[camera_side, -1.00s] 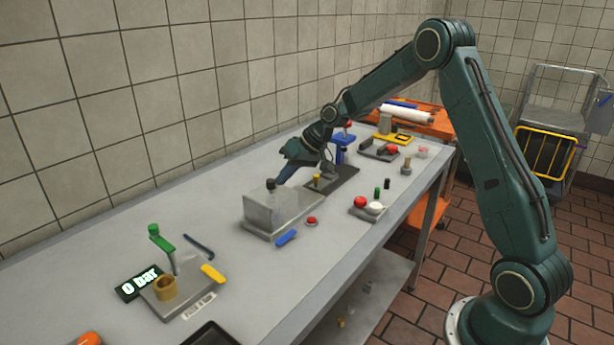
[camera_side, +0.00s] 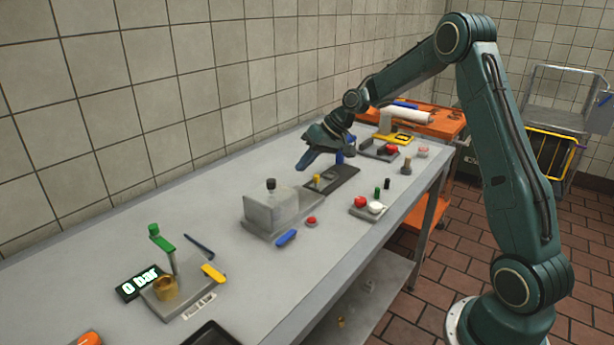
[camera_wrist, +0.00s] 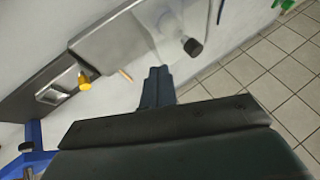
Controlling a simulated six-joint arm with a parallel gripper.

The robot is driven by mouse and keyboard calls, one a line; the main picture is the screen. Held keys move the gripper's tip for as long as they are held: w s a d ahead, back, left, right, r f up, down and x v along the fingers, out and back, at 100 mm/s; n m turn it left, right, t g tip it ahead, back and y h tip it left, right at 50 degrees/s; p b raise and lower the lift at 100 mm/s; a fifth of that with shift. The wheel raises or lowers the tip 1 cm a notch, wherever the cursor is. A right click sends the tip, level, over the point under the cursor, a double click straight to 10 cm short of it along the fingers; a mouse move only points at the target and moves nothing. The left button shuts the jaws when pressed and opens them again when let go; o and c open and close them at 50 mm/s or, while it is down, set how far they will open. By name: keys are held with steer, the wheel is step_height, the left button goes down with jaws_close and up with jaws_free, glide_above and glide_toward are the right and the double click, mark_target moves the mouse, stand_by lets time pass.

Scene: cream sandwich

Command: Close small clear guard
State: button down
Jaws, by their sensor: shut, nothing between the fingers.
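The small clear guard (camera_side: 262,210) is a see-through box with a black knob (camera_side: 271,184) on top, over a grey block on the bench. I cannot tell whether it is fully down. In the wrist view the guard (camera_wrist: 140,30) is at the top, with its black knob (camera_wrist: 192,46) on the right. My gripper (camera_side: 302,166) is shut and empty, in the air above and to the right of the guard, apart from the knob. In the wrist view the gripper's fingers (camera_wrist: 157,72) are together, below the guard.
A yellow knob (camera_side: 317,179) stands on a dark plate (camera_side: 346,180) below my gripper. A red button (camera_side: 311,220) and a blue handle (camera_side: 286,237) lie in front of the guard. A tiled wall (camera_side: 150,100) runs behind. The bench between guard and pressure display (camera_side: 142,281) is mostly clear.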

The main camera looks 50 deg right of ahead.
steer(key=v, duration=0.6)
steer(key=shift+s+r, duration=0.2)
steer(key=shift+r, duration=0.1)
steer(key=shift+d, duration=0.15)
steer(key=s+a+r+n+h, duration=0.1)
steer(key=s+a+r, duration=0.3)
steer(key=s+a, duration=0.2)
steer(key=s+a+r+h, duration=0.2)
steer(key=s+a+r, duration=0.2)
steer(key=s+a, duration=0.45)
steer(key=s, duration=0.7)
steer(key=s+a+f+h, duration=0.1)
steer(key=s+a, duration=0.1)
steer(key=s, duration=0.7)
steer(key=shift+s+f+n, duration=0.3)
steer(key=shift+n, duration=0.1)
